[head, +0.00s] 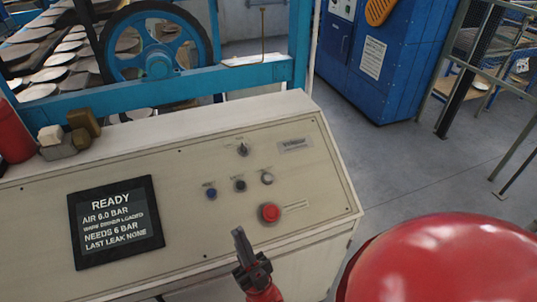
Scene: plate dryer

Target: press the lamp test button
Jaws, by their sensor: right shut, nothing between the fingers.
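The cream control panel (190,220) slopes toward me. My right gripper (240,238) is shut and empty. In the picture it shows just below the row and left of the red button. My left gripper is not in view.
A dark display (116,222) reading READY is at the panel's left. Small blocks (68,137) and a red object (12,135) stand on the panel's top ledge. Behind are a blue wheel (158,50) and racks of plates. A blue cabinet (375,60) stands beyond clear floor.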

